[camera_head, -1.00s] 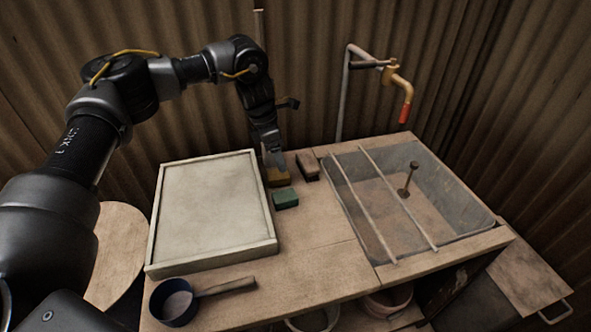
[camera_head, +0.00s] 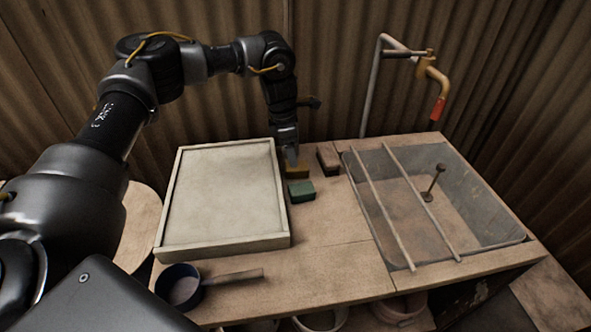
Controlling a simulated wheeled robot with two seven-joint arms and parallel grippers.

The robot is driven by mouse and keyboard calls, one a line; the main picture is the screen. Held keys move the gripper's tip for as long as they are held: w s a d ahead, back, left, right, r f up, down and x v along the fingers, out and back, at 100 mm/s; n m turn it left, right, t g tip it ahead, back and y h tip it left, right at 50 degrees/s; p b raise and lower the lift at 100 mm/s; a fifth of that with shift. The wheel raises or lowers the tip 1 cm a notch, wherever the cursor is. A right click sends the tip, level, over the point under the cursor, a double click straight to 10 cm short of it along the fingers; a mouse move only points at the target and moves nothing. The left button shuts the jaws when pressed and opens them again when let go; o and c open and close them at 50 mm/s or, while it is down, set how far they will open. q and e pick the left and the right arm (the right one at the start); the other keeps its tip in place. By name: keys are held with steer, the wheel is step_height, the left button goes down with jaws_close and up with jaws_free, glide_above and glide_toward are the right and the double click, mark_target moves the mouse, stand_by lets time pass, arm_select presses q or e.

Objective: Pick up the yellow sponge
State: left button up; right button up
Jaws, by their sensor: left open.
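The yellow sponge (camera_head: 298,172) lies on the wooden counter, just right of the pale framed tray and behind a green block. My left gripper (camera_head: 292,161) points down at the sponge from above, its fingers at or just over the sponge's upper side. The gripper is open. The fingers hide part of the sponge, and I cannot tell whether they touch it. My right gripper is not in view.
The green block (camera_head: 301,190) sits close in front of the sponge, and a dark brown brush or block (camera_head: 328,159) sits to its right. The framed tray (camera_head: 284,222) is on the left. A sink (camera_head: 478,190) with two rods is on the right. A blue pan (camera_head: 181,287) is in front.

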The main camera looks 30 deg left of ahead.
mark_target(297, 170)
arm_select(q)
steer(key=f, duration=0.2)
steer(key=d+f, duration=0.1)
steer(key=f, duration=0.1)
steer(key=shift+w+d, duration=0.1)
steer(key=shift+w, duration=0.15)
steer(key=shift+f, duration=0.6)
steer(key=c, duration=1.1)
